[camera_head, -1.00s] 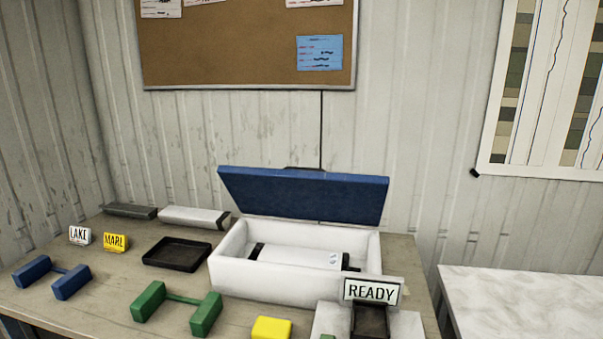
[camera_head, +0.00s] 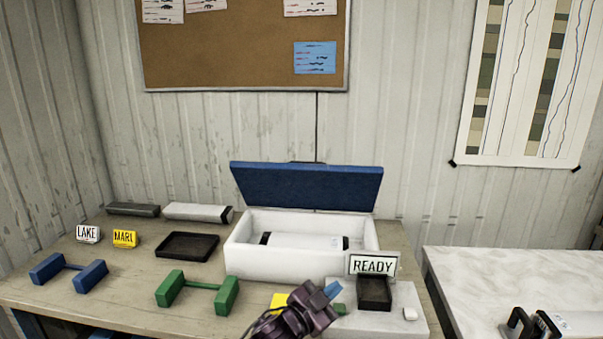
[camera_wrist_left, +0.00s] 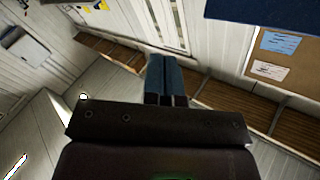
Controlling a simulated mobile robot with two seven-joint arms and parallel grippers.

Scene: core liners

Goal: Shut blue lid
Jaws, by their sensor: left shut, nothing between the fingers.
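The blue lid (camera_head: 306,187) stands raised and open at the back of the white box (camera_head: 300,268). A white cylinder with dark ends (camera_head: 303,241) lies inside the box. My left gripper (camera_head: 332,290) is in front of the box, low in the head view, with blue fingertips near the ready stand. Its fingers (camera_wrist_left: 167,80) are together and empty in the left wrist view. It is apart from the lid. A dark blue panel, probably the lid, shows at the top right of the wrist view (camera_wrist_left: 262,10). My right gripper is not in view.
The READY sign (camera_head: 373,265) stands on a white block with a dark tray (camera_head: 374,292), right of my gripper. A black tray (camera_head: 187,246), green rack (camera_head: 198,290) and blue rack (camera_head: 68,271) are on the left. A white table (camera_head: 510,280) is at right.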

